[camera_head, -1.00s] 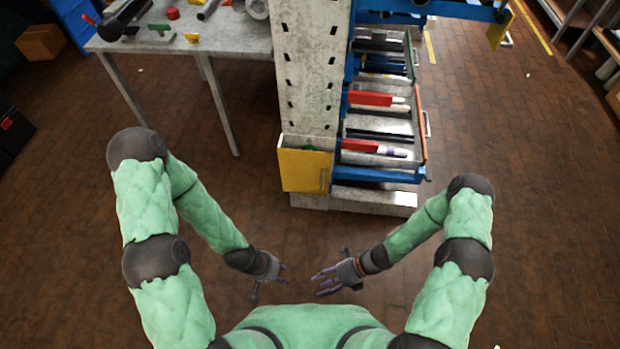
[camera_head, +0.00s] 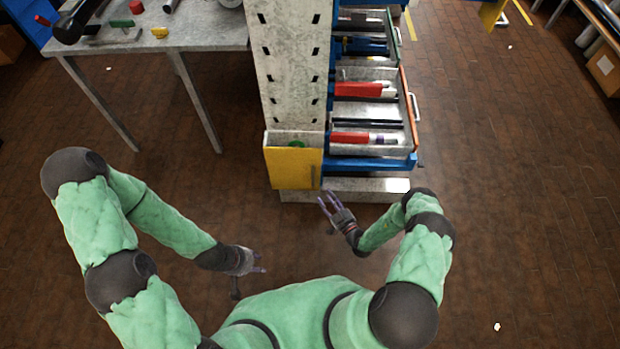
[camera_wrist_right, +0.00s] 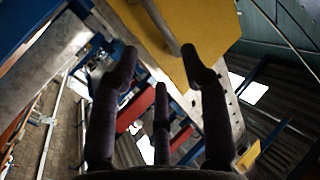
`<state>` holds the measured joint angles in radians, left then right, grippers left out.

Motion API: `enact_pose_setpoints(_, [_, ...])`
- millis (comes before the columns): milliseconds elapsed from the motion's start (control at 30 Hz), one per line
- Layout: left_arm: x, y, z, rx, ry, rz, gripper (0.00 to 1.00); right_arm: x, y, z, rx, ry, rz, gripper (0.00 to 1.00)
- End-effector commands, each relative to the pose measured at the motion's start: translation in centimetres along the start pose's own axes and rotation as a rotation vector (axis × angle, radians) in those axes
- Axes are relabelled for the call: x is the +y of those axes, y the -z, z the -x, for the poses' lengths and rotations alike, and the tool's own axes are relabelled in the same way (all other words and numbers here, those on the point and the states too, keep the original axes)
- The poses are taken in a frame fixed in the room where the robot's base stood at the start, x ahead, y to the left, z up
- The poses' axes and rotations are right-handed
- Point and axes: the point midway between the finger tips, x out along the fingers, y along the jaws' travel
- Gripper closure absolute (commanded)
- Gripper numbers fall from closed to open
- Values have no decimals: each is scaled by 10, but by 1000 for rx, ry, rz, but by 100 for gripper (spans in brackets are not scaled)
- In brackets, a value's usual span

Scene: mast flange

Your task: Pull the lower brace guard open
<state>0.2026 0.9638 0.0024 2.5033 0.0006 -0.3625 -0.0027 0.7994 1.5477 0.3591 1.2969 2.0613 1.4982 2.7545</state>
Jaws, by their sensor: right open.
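The yellow lower brace guard (camera_head: 290,168) is on the foot of the grey mast and appears closed. A thin upright handle (camera_head: 314,177) is near its right edge. In the right wrist view the yellow guard (camera_wrist_right: 212,25) fills the upper middle, with its bar handle (camera_wrist_right: 158,22) close to the fingers. My right gripper (camera_head: 327,200) is open and empty, just below and right of the guard's lower right corner. Its fingers (camera_wrist_right: 160,70) show spread in the wrist view, apart from the handle. My left gripper (camera_head: 263,262) is open and empty, well below the guard.
Open drawers with red and white items (camera_head: 362,90) stand right of the mast (camera_head: 288,65). A grey base block (camera_head: 365,188) lies beneath them. A workbench (camera_head: 205,30) with tools is at upper left.

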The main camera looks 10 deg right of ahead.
Motion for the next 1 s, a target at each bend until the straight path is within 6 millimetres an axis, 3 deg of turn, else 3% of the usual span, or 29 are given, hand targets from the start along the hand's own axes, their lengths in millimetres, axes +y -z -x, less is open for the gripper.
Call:
enact_pose_setpoints(400, [-6, 0, -16, 0, 0, 0, 60, -3, -1, -69, 2, 9, 5, 54])
enact_pose_setpoints(600, [-8, 1, -21, 0, 0, 0, 60, -3, -1, -93, 0, 8, 4, 54])
enact_pose_setpoints(1000, [-8, 1, -22, 0, 0, 0, 60, -2, 0, -102, -1, 6, 3, 54])
